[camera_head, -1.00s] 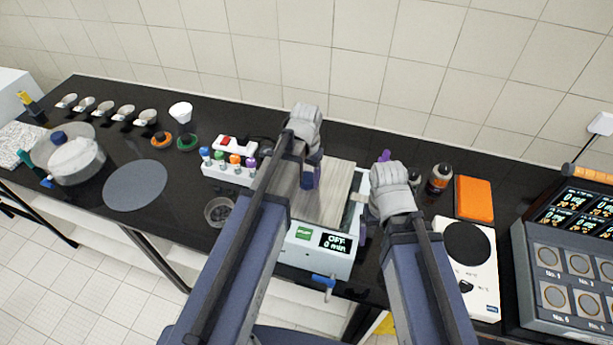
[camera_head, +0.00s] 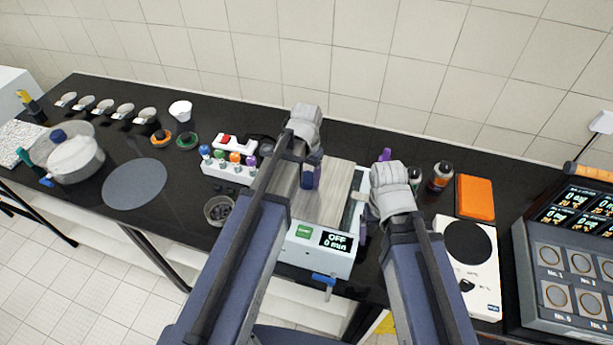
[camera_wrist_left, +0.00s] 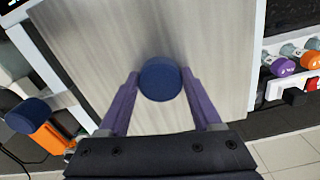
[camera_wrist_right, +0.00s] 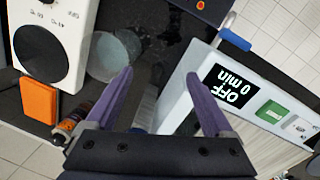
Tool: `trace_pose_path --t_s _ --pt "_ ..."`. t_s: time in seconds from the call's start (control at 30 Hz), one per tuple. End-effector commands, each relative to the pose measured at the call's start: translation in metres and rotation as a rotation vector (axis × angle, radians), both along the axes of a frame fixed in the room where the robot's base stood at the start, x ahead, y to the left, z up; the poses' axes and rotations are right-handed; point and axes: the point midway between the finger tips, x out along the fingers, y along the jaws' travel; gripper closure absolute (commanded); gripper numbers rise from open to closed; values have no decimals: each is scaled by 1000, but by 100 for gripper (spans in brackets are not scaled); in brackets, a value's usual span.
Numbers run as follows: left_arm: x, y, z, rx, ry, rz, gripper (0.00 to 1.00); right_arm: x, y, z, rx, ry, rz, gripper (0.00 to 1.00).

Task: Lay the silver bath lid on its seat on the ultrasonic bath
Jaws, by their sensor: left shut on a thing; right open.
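The silver bath lid (camera_head: 338,190) is a flat brushed plate with a round blue knob (camera_wrist_left: 160,80). My left gripper (camera_head: 308,176) is shut on this knob, one purple finger on each side. The lid lies over the top of the pale ultrasonic bath (camera_head: 320,262), whose display reads OFF, 0 min. A narrow strip of the bath top shows along the lid's right side. I cannot tell whether the lid touches its seat. My right gripper (camera_wrist_right: 158,80) is open and empty beside the bath's right side, close to its wall.
A rack of colour-capped bottles (camera_head: 228,168) stands left of the bath, with a small cup (camera_head: 218,210) in front. At right are an orange box (camera_head: 474,197), a white hotplate (camera_head: 478,285) and bottles (camera_head: 440,176). A glass beaker (camera_wrist_right: 115,55) shows near my right gripper.

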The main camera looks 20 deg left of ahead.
Motion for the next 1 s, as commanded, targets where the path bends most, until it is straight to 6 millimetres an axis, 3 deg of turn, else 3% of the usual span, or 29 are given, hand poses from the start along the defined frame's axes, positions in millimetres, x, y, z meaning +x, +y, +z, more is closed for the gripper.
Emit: trace_pose_path --t_s 0.8,0.83,1.0 --pt "0 0 -4 0 0 0 100 0 0 -4 0 0 0 14" --pt "0 0 -4 0 0 0 33 0 0 -4 0 0 0 14" --pt "0 0 -4 0 0 0 14 0 0 -4 0 0 0 14"
